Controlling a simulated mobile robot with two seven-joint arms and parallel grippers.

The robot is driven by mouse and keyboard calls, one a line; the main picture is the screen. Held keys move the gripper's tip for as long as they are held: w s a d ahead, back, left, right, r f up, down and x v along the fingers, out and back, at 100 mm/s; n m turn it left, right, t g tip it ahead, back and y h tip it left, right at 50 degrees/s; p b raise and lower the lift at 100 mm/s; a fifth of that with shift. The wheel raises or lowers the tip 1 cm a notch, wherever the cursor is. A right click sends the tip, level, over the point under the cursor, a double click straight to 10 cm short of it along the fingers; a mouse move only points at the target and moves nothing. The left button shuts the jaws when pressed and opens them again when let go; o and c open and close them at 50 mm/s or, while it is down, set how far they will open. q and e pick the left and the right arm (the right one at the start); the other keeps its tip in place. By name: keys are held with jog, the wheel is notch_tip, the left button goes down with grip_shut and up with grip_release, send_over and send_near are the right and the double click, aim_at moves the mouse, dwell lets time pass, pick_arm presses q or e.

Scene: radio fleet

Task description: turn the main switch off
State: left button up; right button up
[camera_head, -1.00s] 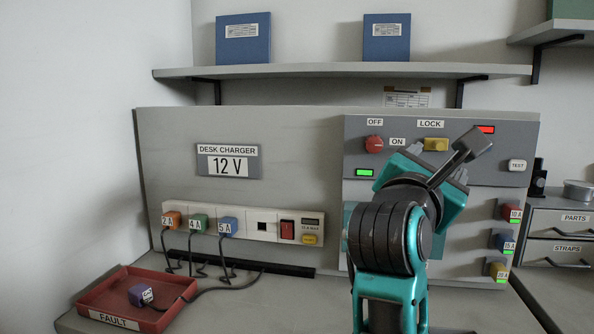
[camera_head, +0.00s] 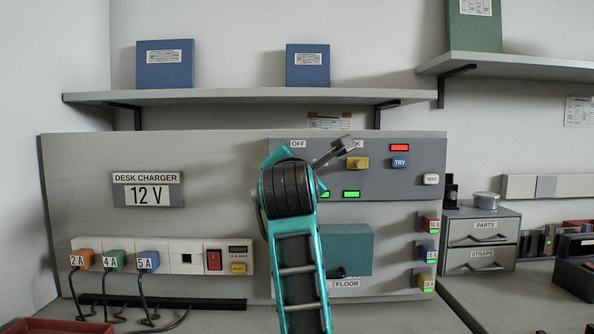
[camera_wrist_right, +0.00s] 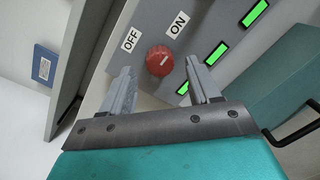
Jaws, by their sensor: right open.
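The main switch looks to be the red round knob (camera_wrist_right: 159,61) in the right wrist view, with a white mark on its face. It sits on the grey panel between the OFF label (camera_wrist_right: 131,40) and the ON label (camera_wrist_right: 178,24). I cannot tell exactly which label the mark points to. My right gripper (camera_wrist_right: 161,74) is open, its two fingers reaching toward the panel on either side of the knob, with a gap at each side. In the head view my right arm hides the knob. My left gripper is not in view.
Green lights (camera_head: 351,194) and a red light (camera_head: 400,147) glow on the panel. A yellow knob (camera_head: 357,163) and a blue TRY button (camera_head: 399,162) are right of my arm. A teal box (camera_head: 350,245) is below. A shelf (camera_head: 230,97) runs above.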

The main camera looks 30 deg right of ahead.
jog(key=shift+x, duration=0.8)
jog(key=shift+c, duration=0.3)
jog(key=c, duration=1)
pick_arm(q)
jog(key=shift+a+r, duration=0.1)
